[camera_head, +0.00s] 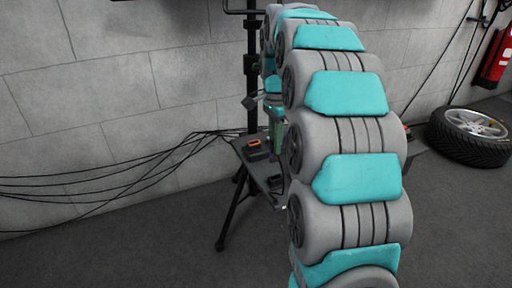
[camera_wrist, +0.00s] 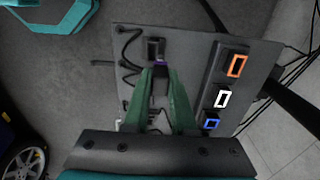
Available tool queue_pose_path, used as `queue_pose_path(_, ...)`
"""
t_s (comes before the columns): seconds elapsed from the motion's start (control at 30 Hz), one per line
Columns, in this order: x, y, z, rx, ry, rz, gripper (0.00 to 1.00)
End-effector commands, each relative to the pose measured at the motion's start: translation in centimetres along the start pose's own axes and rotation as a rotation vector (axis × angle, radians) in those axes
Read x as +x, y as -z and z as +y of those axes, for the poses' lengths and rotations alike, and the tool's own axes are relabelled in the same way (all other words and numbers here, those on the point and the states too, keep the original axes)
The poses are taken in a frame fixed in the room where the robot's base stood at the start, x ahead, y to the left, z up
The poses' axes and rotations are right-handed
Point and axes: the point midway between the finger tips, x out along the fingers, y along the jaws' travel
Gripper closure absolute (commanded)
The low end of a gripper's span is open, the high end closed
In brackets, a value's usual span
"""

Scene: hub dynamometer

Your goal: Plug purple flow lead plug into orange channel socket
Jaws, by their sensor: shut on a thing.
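The purple flow lead plug (camera_wrist: 160,66) is a dark block with a purple band, held between the green fingers of my gripper (camera_wrist: 160,80) in the wrist view. It is at the left part of the dark panel, just below a dark block (camera_wrist: 156,46); I cannot tell whether the two touch. The orange channel socket (camera_wrist: 237,66), a dark block with an orange rectangular rim, is on the right side of the panel, apart from my gripper. It also shows in the head view (camera_head: 254,142). My arm mostly hides my gripper there.
The dark panel (camera_wrist: 190,40) stands on a tripod (camera_head: 229,215). A white-rimmed socket (camera_wrist: 223,98) and a blue-rimmed socket (camera_wrist: 211,123) are below the orange one. Black cables (camera_wrist: 130,62) loop at the panel's left; others run along the grey wall. A wheel (camera_head: 468,135) lies at right.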

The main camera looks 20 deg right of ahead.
Motion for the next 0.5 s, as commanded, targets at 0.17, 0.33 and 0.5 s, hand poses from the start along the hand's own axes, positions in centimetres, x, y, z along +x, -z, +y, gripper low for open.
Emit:
queue_pose_path(0.17, -0.1, 0.0, -1.0, 0.000, 0.000, 0.000, 1.00)
queue_pose_path(0.33, -0.2, 0.0, -1.9, 0.000, 0.000, 0.001, 1.00)
queue_pose_path(0.5, -0.1, 0.0, -2.9, 0.000, 0.001, 0.001, 1.00)
